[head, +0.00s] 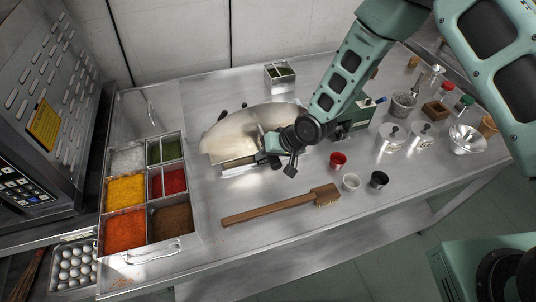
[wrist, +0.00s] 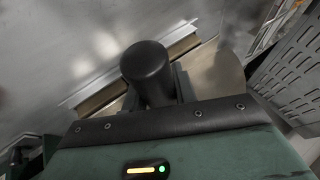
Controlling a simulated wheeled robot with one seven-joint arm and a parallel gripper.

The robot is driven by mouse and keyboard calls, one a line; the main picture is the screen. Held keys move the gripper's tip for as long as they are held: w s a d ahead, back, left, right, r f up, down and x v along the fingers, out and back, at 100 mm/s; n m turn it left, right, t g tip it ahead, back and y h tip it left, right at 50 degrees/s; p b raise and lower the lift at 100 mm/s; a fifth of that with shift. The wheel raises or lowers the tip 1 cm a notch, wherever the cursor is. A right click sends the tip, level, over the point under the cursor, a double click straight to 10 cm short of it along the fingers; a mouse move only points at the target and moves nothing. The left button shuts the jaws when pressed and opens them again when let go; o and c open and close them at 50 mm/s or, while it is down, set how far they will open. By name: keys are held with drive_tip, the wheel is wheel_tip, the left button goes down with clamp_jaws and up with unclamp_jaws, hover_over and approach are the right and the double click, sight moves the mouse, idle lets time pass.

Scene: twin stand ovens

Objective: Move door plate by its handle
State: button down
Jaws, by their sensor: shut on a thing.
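The door plate (head: 232,133) is a pale, rounded, fan-shaped plate on the steel table in the head view, left of my arm. My gripper (head: 270,143) is at its right side, low over the table. In the wrist view a dark cylindrical handle (wrist: 148,68) stands up right in front of my gripper (wrist: 155,103), which is shut on it. The fingertips are mostly hidden behind the handle and the gripper's body. The plate's tan surface (wrist: 208,65) shows behind the handle.
A tray of coloured powders (head: 158,188) stands left of the plate. A wooden brush (head: 280,205) lies in front. Red (head: 338,160), white (head: 351,182) and black (head: 378,180) cups stand to the right. A small metal container (head: 280,76) is behind. Bare steel lies between plate and brush.

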drive_tip(key=shift+f+b, duration=0.25)
drive_tip(key=shift+b, duration=0.05)
idle(0.5)
drive_tip(key=c, duration=1)
unclamp_jaws()
drive_tip(key=shift+c, duration=0.2)
drive_tip(key=b+v, duration=0.2)
drive_tip(key=v, duration=1.5)
drive_tip(key=shift+r+b, duration=0.2)
drive_tip(key=shift+b, duration=0.1)
